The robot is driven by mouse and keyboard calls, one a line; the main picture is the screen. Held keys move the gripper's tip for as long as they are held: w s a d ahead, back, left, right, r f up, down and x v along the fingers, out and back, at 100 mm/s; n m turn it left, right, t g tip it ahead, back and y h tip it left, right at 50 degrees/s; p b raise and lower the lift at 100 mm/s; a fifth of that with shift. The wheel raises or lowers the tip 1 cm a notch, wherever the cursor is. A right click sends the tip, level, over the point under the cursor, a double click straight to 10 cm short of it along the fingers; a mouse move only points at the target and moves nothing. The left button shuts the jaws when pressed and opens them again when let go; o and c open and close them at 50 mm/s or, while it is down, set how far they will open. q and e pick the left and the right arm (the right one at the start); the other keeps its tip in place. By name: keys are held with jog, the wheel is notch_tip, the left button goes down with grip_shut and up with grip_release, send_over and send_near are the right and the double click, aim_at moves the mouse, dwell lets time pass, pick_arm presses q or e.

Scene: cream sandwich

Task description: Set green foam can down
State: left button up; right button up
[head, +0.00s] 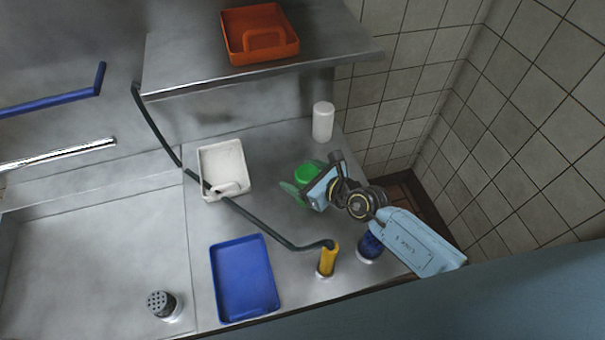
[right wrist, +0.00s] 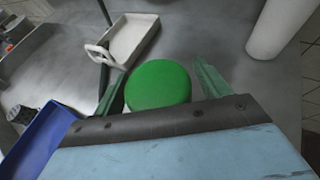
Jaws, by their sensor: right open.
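The green foam can (head: 308,173) stands upright on the steel counter, in the head view right of the white tray. Its round green top also shows in the right wrist view (right wrist: 158,84); its lower body is mostly hidden. My right gripper (head: 292,190) is open, with one finger on each side of the can. In the right wrist view small gaps show between the can and the fingers (right wrist: 160,90). My left gripper is in neither view.
A white tray (head: 205,165) and a blue tray (head: 216,290) lie on the counter (head: 290,240). A white cylinder (head: 322,122) stands behind the can. A yellow-handled hose (head: 328,260), a blue cylinder (head: 371,245) and a shaker (head: 162,304) stand nearer. An orange tray (head: 235,45) sits on the shelf (head: 190,65).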

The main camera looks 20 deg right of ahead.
jog(key=shift+r, duration=0.1)
jog(key=shift+s+d+r, duration=0.1)
jog(key=shift+r, duration=0.05)
jog(key=p+v, duration=0.1)
jog(key=v, duration=1)
jog(key=shift+s+r, duration=0.15)
jog(key=shift+s, duration=0.2)
jog(key=shift+w+d, duration=0.1)
jog(key=shift+d, duration=0.1)
